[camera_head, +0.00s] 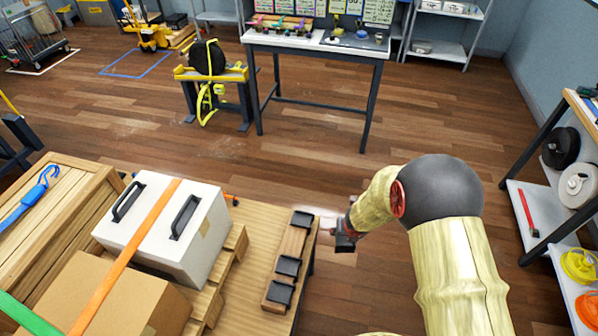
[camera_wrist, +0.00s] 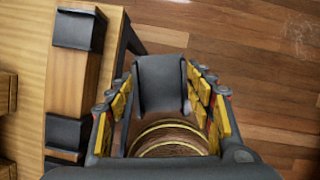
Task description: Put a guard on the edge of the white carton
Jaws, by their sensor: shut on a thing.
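The white carton (camera_head: 208,240) has two black handles and stands on the wooden load at left, with an orange strap (camera_head: 140,248) across its top. My gripper (camera_head: 342,238) is just right of the wooden guard rack (camera_head: 293,243), beyond the table edge. In the wrist view its yellow-padded fingers (camera_wrist: 162,88) are shut on a black corner guard (camera_wrist: 160,72). Other black guards sit on the rack: one at the far end (camera_head: 302,219), one in the middle (camera_head: 288,265) and one at the near end (camera_head: 280,292). The held guard is not clear in the head view.
A brown cardboard box (camera_head: 130,300) stands in front of the white carton, and a wooden crate (camera_head: 60,205) is to its left. A green strap (camera_head: 25,316) crosses the near left. A shelf with reels (camera_head: 560,148) is at right.

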